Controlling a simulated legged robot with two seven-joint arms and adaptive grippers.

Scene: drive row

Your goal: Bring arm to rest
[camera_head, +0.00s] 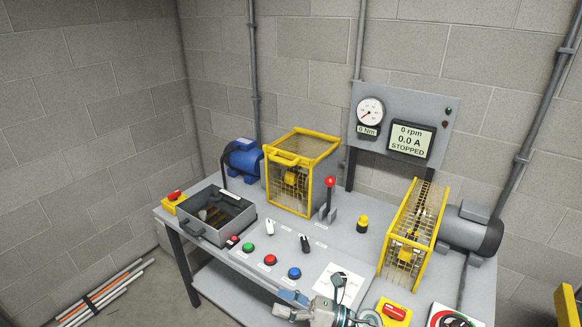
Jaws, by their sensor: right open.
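My right gripper (285,304) shows at the bottom of the head view, low over the front edge of the grey bench (225,266). Its two fingers point left and are apart, with nothing seen between them. Part of my right arm shows behind it, cut off by the bottom edge of the picture. My left gripper is not in view.
Red, green and blue buttons (294,272) line the bench front. An open grey box (215,237) stands left. Yellow cages (296,195) and (395,262) guard machinery. A red-knobbed lever (330,183) stands upright. The display (410,139) reads 0 rpm, STOPPED.

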